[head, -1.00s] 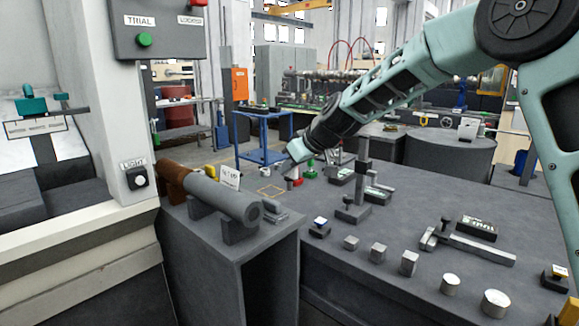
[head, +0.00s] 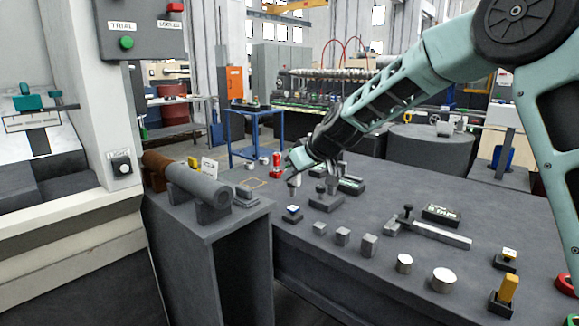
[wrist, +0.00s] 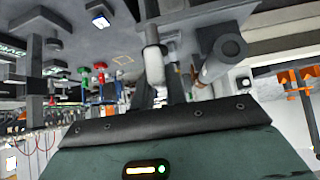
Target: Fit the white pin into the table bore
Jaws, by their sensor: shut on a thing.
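My gripper (head: 293,182) reaches over the far left part of the grey worktable (head: 380,199), pointing down. In the wrist view my gripper (wrist: 156,76) is shut on the white pin (wrist: 154,63), a pale cylinder between the dark fingers. In the head view the pin is too small to make out clearly. A dark stand (head: 327,204) with a raised column is just right of the gripper; I cannot tell whether they touch. I cannot pick out the table bore in either view.
Left stands a cabinet with a grey barrel (head: 195,184) on supports; the barrel also shows in the wrist view (wrist: 219,62). Grey blocks (head: 343,235), metal cylinders (head: 444,281) and an orange block (head: 509,289) line the front edge.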

